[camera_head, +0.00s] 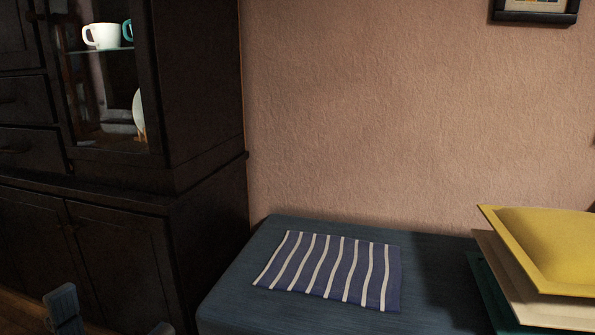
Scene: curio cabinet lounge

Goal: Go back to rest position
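Two blue-grey finger-like parts stand at the bottom left edge, and they look like the fingertips of my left gripper (111,318). They are spread well apart with nothing visible between them, in front of the dark cabinet's lower doors. The rest of that gripper is cut off by the picture's lower edge. My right gripper is not in view.
A dark wooden cabinet (205,90) fills the left, with a white cup (101,36), a teal cup (128,31) and a plate (139,112) behind glass.

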